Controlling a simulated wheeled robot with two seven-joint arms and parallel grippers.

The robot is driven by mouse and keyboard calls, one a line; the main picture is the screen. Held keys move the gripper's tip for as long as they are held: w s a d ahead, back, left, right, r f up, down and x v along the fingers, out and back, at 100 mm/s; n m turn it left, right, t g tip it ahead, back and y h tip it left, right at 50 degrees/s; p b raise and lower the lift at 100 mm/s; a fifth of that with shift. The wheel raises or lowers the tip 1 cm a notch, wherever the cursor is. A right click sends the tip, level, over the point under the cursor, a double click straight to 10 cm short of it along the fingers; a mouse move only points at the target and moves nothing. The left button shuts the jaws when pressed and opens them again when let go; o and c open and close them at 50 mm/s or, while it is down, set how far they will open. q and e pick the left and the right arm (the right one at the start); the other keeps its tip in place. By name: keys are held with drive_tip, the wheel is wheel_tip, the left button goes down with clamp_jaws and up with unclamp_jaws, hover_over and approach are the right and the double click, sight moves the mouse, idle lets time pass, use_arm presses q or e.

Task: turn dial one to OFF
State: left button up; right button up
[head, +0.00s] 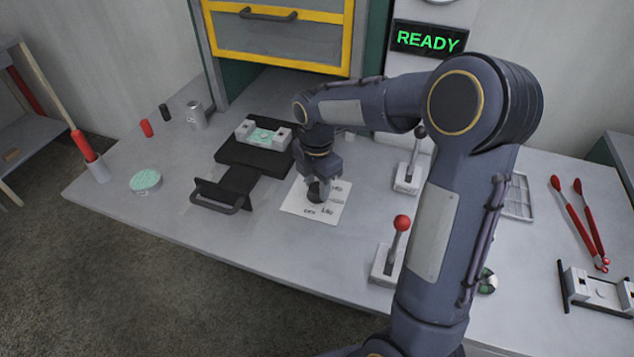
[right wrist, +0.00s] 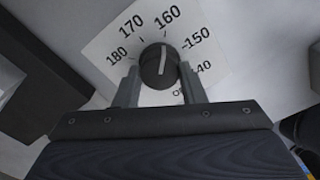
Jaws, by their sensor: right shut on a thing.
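The dial (right wrist: 159,67) is a round black knob with a pale pointer line, on a white card (right wrist: 98,50) printed with temperatures. In the right wrist view the line points up toward the 160 and 170 marks, closer to 160. The OFF mark is mostly hidden behind a finger there. In the head view the same dial (head: 317,193) is partly covered by my right gripper (head: 318,180), which comes down on it from above. My right gripper (right wrist: 159,84) is shut on the dial, one finger on each side. My left gripper is not in view.
A black sled with a handle (head: 222,196) lies left of the card. A red-knobbed lever (head: 402,224) and another lever (head: 408,178) stand to the right. A yellow-framed drawer (head: 280,37) and a READY display (head: 428,40) are behind. The front left bench is clear.

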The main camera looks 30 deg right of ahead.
drive_tip(key=shift+m, duration=0.3)
drive_tip(key=m+p, duration=0.1)
drive_tip(key=m, duration=0.4)
drive_tip(key=shift+r+m, duration=0.1)
drive_tip(key=shift+m, duration=0.3)
drive_tip(key=m, duration=0.7)
drive_tip(key=shift+w, duration=0.1)
drive_tip(key=m+p, duration=0.1)
drive_tip(key=m, duration=0.5)
drive_tip(key=shift+m, duration=0.3)
drive_tip(key=m, duration=0.3)
drive_tip(key=shift+d, duration=0.1)
drive_tip(key=shift+m+p, duration=0.45)
drive_tip(key=shift+m, duration=1.45)
drive_tip(key=o, duration=1)
